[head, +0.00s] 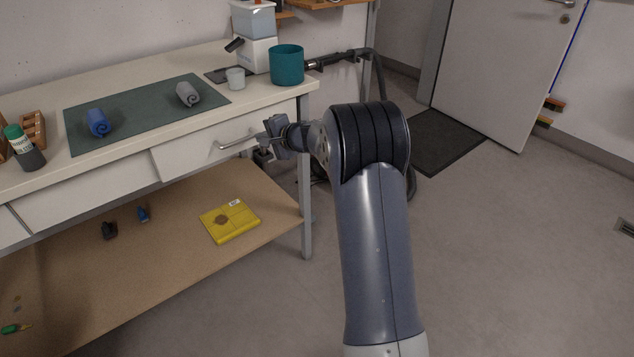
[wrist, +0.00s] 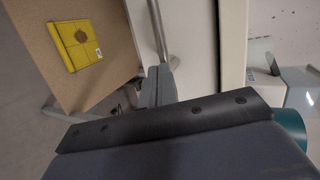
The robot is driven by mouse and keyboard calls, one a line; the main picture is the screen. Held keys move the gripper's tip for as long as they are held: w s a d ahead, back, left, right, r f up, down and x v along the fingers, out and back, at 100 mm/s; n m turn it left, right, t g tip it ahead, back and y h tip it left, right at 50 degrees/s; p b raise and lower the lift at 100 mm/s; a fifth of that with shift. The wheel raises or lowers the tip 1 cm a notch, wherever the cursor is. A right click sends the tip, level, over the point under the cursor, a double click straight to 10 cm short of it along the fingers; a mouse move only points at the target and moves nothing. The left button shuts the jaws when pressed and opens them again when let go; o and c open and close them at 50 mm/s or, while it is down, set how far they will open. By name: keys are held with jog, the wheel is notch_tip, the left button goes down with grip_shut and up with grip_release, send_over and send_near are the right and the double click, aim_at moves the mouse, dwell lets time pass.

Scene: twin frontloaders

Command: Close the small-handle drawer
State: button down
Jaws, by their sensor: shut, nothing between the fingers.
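A white drawer (head: 195,155) with a metal bar handle (head: 237,143) is under the right end of the workbench. Its front stands slightly forward of the panel to its left, so it looks a little open. My gripper (head: 264,138) is shut and empty at the right end of the handle, close to the drawer front. In the wrist view, the shut fingers (wrist: 158,84) are beside one end of the handle (wrist: 158,32), with the white drawer front (wrist: 190,45) to their right. I cannot tell whether they touch the handle or the front.
A yellow box (head: 230,221) lies on the lower shelf (head: 170,265). A bench leg (head: 305,200) stands near my arm.

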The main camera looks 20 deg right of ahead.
jog(key=shift+w+a+r, duration=0.15)
jog(key=shift+w+a, duration=0.05)
jog(key=shift+w, duration=0.45)
jog(key=shift+r, duration=0.1)
